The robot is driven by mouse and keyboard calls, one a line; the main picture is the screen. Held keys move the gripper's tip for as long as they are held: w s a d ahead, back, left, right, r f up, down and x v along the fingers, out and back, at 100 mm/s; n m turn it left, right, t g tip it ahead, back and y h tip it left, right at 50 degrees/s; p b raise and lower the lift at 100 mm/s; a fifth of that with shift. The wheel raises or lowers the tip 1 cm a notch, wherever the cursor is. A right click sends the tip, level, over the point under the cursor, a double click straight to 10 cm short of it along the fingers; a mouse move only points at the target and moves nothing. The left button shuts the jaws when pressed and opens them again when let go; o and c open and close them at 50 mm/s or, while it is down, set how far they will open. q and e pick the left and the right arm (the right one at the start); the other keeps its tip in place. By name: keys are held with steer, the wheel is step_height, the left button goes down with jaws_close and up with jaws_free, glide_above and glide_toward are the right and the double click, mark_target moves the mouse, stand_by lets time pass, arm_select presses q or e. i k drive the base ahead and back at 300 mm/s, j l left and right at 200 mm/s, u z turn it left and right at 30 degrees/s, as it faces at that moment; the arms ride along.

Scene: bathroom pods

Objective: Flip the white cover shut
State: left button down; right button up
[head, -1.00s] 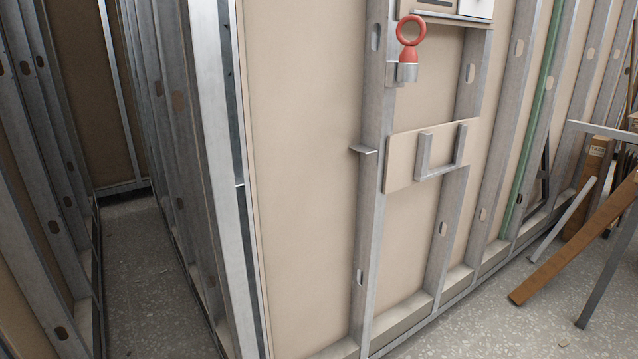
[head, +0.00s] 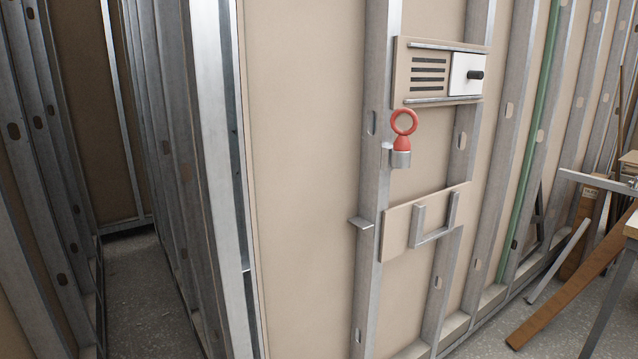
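A white cover (head: 460,72) with a dark knob (head: 475,75) sits at the right end of a beige panel (head: 400,88) on the stud wall. It lies between an upper and a lower metal rail. To its left, several dark slots (head: 429,74) in the panel are uncovered. Neither of my grippers is in the head view, so nothing is seen touching the cover.
Below the panel, a red ring-topped piece (head: 403,130) sits in a metal holder (head: 398,158). Planks (head: 560,290) and a table (head: 630,228) stand at the right.

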mark_target(468, 70)
steer(key=i+l+u, duration=0.1)
steer(key=l, duration=0.3)
steer(key=i+l+u, duration=0.15)
steer(key=i+l, duration=0.2)
steer(key=i+l+u, duration=0.1)
steer(key=l, duration=0.4)
steer(key=i+l+u, duration=0.15)
steer(key=l, duration=0.3)
steer(key=i+l+u, duration=0.1)
steer(key=i+l, duration=0.15)
steer(key=l, duration=0.2)
steer(key=i+l+u, duration=0.15)
steer(key=l, duration=0.3)
steer(key=l+u, duration=0.1)
steer(key=l, duration=0.4)
steer(key=i+l+u, duration=0.15)
steer(key=l, duration=0.35)
